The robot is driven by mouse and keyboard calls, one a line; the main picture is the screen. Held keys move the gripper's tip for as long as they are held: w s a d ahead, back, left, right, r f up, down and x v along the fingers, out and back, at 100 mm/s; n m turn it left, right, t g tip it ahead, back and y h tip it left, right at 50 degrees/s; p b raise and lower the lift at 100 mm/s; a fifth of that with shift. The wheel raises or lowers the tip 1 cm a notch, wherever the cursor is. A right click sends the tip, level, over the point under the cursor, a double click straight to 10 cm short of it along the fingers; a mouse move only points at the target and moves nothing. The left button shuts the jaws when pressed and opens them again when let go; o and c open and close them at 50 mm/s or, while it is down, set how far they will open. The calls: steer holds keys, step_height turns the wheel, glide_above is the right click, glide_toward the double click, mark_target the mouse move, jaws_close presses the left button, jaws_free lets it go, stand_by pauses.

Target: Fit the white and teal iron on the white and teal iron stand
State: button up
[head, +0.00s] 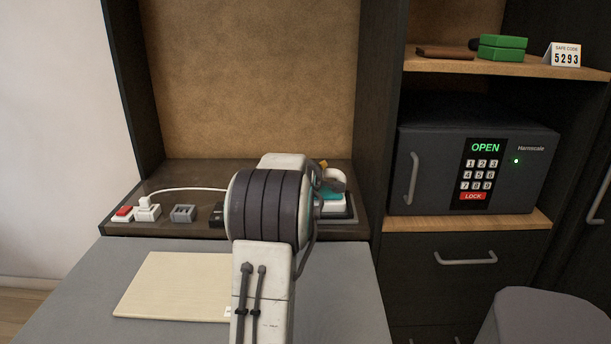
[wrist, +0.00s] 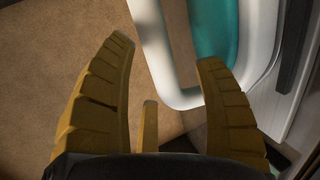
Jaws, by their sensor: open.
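A white and teal thing (head: 330,194) shows at the right end of the dark shelf, partly hidden by my arm. It has a curved white upper part, and I cannot tell how much is iron and how much is stand. In the wrist view a white rim around a teal surface (wrist: 214,30) lies close at the upper right, beyond my fingertips. I cannot tell which of the two it belongs to. My gripper (wrist: 166,52) is open, its yellow fingers apart with nothing held between them. In the head view only a yellow bit of it shows.
A white plug with a cord (head: 147,208), a red switch (head: 123,213) and a grey block (head: 183,213) stand at the shelf's left. A pale board (head: 172,285) lies on the grey surface in front. A safe (head: 430,170) stands at the right, beyond a dark upright panel.

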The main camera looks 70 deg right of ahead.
steer(key=v, duration=0.9)
steer(key=shift+a+r, duration=0.2)
steer(key=shift+a, duration=0.15)
steer(key=w+a+f+t+y, duration=0.3)
steer(key=w+a+y, duration=0.1)
steer(key=w+a, duration=0.85)
steer(key=w+a+f+y, duration=0.1)
steer(key=a, duration=0.6)
steer(key=w+a+f+m+y, duration=0.1)
steer(key=w+a+f+y, duration=0.1)
steer(key=a, duration=0.5)
steer(key=w+a+f+y, duration=0.1)
steer(key=a+y, duration=0.1)
steer(key=a, duration=0.5)
steer(key=shift+w+a+f, duration=0.2)
steer(key=shift+f, duration=0.15)
steer(key=s+a+f+m+g+y, duration=0.1)
steer(key=s+a+f+g+y, duration=0.1)
steer(key=s+a, duration=0.6)
steer(key=s+a+f+m+g+y, duration=0.1)
steer(key=s+a+f+y, duration=0.2)
steer(key=a, duration=0.9)
steer(key=w+a+p+v, duration=0.1)
steer(key=w+p+v, duration=0.1)
steer(key=p+v, duration=1.1)
steer(key=shift+d+r+h, duration=0.25)
steer(key=shift+r+h, duration=0.15)
steer(key=shift+r, duration=0.35)
